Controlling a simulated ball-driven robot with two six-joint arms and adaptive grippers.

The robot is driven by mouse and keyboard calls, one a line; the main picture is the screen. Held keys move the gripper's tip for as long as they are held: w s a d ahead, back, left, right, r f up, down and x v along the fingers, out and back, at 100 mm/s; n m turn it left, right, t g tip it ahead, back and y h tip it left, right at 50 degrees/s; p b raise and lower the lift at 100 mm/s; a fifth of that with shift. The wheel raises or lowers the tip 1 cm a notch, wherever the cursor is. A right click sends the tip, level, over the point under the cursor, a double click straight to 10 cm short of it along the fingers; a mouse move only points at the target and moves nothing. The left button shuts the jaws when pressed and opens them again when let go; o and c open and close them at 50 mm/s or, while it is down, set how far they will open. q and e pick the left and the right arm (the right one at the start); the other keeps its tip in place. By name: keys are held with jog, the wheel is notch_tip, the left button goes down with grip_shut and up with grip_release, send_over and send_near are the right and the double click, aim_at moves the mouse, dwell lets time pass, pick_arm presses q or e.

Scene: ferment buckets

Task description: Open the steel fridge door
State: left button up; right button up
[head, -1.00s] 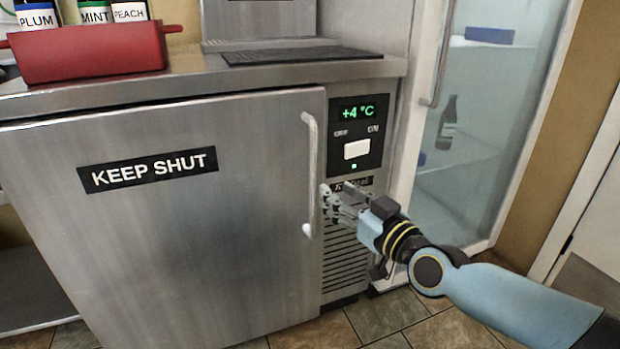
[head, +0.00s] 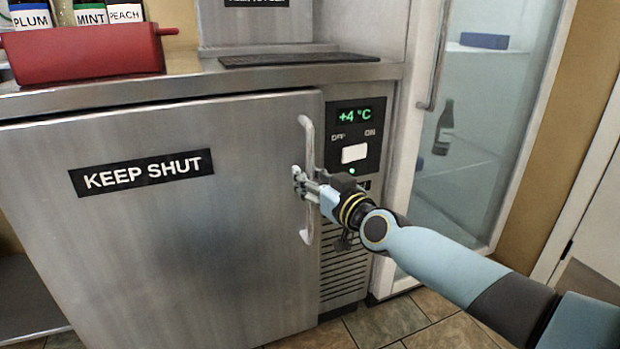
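The steel fridge door (head: 190,235) has a black KEEP SHUT label (head: 142,172) and looks closed, flush with the front. Its vertical bar handle (head: 308,140) runs along the door's right edge. My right gripper (head: 299,182) is at the middle of this handle, its fingertips reaching to the handle's left side. The fingers overlap the bar and hide part of it; whether they are clamped on it I cannot tell. My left gripper is not in view.
A control panel (head: 355,135) reading +4 °C sits right of the door. A red caddy (head: 85,50) with bottles stands on the counter. A glass-fronted cabinet (head: 470,140) stands to the right. Tiled floor (head: 385,322) shows in front.

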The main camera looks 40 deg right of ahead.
grip_shut()
jog(key=shift+s, duration=0.1)
dwell(0.4)
